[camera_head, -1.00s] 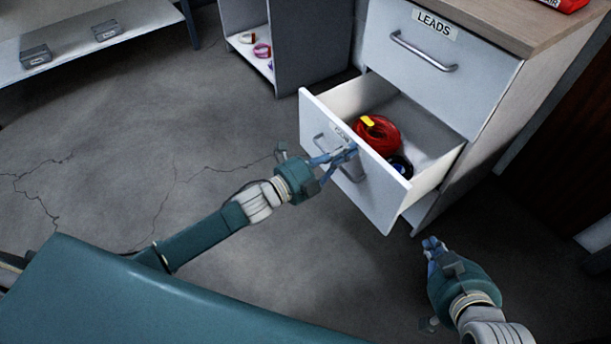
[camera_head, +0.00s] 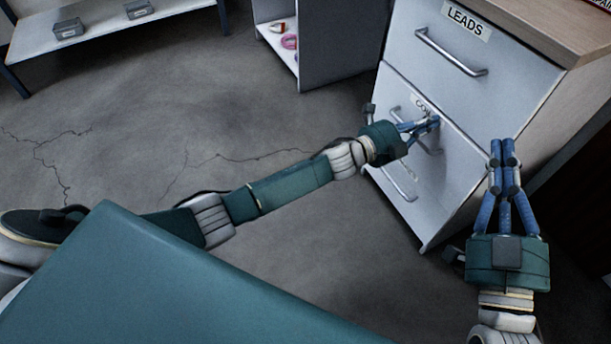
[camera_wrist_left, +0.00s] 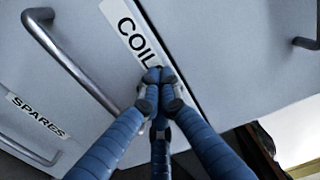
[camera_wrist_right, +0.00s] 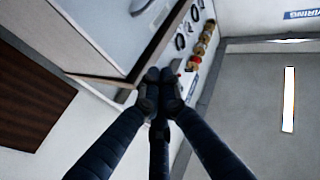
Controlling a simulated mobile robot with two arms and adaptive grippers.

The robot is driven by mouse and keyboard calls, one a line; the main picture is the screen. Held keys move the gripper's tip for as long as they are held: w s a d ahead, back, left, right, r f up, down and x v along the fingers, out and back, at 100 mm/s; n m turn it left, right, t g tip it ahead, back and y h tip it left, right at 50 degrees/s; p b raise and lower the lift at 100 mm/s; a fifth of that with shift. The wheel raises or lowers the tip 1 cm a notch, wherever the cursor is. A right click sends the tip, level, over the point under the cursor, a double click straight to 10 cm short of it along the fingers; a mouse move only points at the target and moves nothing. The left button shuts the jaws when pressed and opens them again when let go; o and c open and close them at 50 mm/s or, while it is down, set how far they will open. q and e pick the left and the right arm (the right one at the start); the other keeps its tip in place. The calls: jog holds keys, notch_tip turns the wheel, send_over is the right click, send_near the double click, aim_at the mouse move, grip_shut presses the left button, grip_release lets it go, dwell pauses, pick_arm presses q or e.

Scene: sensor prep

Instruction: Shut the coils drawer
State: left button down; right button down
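The coils drawer (camera_head: 458,152) is the white drawer below the leads drawer. Its front looks flush with the cabinet, and no interior shows. My left gripper (camera_head: 432,122) is shut, its fingertips at the drawer front by the COILS label. In the left wrist view the fingertips (camera_wrist_left: 158,76) cover the end of the label (camera_wrist_left: 135,35), near the drawer's edge; I cannot tell whether they touch. The coils handle (camera_wrist_left: 65,55) lies beside them, not gripped. My right gripper (camera_head: 502,147) is shut and empty, in front of the cabinet's right side.
The leads drawer (camera_head: 408,42) above is shut. The spares drawer (camera_wrist_left: 18,90) is below and looks shut. An open shelf unit (camera_head: 340,45) stands left of the cabinet. A low bench (camera_head: 105,32) holds grey boxes at the back left. The floor between is clear.

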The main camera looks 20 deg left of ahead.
pick_arm(q)
jog(key=shift+w+d+r, duration=0.25)
jog(key=shift+w+d, duration=0.05)
jog(key=shift+w, duration=0.2)
pick_arm(e)
jog(key=r, duration=0.1)
jog(key=s+r+t, duration=0.1)
jog(key=shift+a+r+y, duration=0.1)
jog(key=shift+r+y, duration=0.3)
pick_arm(q)
jog(key=shift+r, duration=0.15)
